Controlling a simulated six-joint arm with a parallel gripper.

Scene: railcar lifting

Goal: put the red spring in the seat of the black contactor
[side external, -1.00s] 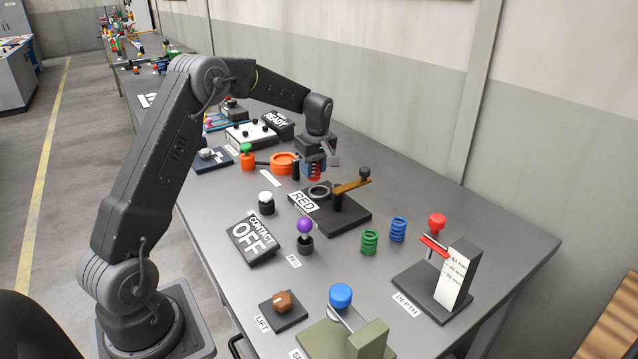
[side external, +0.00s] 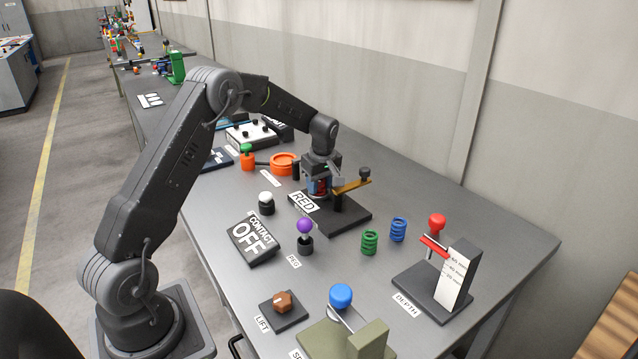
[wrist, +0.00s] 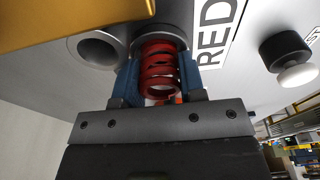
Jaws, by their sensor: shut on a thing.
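The red spring (wrist: 160,68) is held upright between the blue fingers of my gripper (wrist: 160,78) in the wrist view. In the side view my gripper (side external: 320,186) is shut on it, low over the black contactor (side external: 345,213) with the RED label. The far end of the spring is at the grey ring seat (wrist: 178,32). I cannot tell whether it rests on the seat floor. The brass arm (side external: 352,186) with a dark knob is swung to the side of my gripper. In the side view my fingers hide most of the seat.
A green spring (side external: 370,242) and a blue spring (side external: 398,229) stand to the right. A purple-knobbed post (side external: 305,228), a white-topped button (side external: 266,202) and the CONTACT OFF sign (side external: 252,241) are in front. The depth gauge (side external: 437,275) is at right.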

